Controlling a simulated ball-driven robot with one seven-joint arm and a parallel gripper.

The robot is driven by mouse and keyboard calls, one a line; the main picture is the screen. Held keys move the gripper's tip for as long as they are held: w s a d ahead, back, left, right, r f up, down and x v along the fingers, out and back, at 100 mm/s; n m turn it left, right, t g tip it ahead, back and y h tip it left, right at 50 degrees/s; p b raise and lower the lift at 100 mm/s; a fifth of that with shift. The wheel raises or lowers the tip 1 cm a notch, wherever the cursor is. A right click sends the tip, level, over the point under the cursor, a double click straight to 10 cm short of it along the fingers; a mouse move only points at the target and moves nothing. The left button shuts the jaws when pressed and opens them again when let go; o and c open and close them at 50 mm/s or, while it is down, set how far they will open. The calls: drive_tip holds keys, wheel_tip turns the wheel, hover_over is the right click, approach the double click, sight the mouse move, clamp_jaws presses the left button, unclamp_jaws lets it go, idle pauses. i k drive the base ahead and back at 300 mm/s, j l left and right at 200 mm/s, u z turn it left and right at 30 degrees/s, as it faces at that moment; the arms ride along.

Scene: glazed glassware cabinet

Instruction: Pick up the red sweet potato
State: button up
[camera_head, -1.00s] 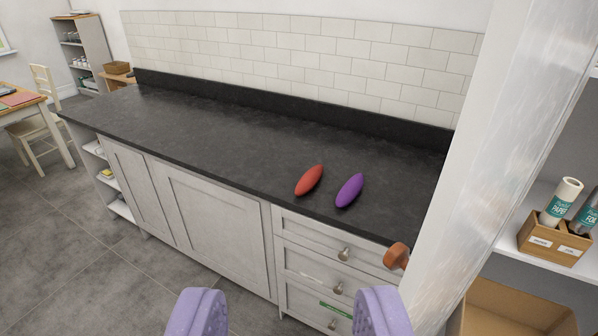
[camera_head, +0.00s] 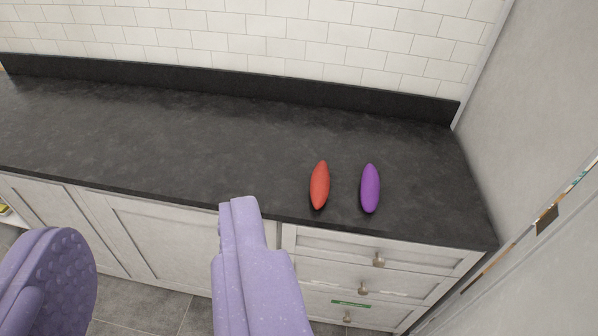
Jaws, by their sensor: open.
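The red sweet potato (camera_head: 320,185) lies on the dark countertop (camera_head: 180,140), near its front edge and right of the picture's middle. A purple sweet potato (camera_head: 370,188) lies just to its right, with a small gap between them. My gripper (camera_head: 160,235) is open and empty, with its two lilac fingers spread wide at the lower left. Its right finger is in front of the counter's front edge in the picture, left of and nearer than the red sweet potato. Neither finger touches it.
A dark backsplash ledge (camera_head: 250,92) and white tiled wall (camera_head: 240,40) close off the back. A pale panel (camera_head: 535,130) stands at the right end. White drawers with knobs (camera_head: 378,260) are below. The counter left of the sweet potatoes is clear.

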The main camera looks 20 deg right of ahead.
sight(320, 178)
drive_tip(key=i+j+z, duration=0.1)
drive_tip(key=i, duration=0.4)
drive_tip(key=i+j+z, duration=0.1)
drive_tip(key=i+j, duration=0.3)
drive_tip(key=i+l, duration=0.65)
drive_tip(key=i, duration=0.2)
drive_tip(key=k+l+z, duration=0.05)
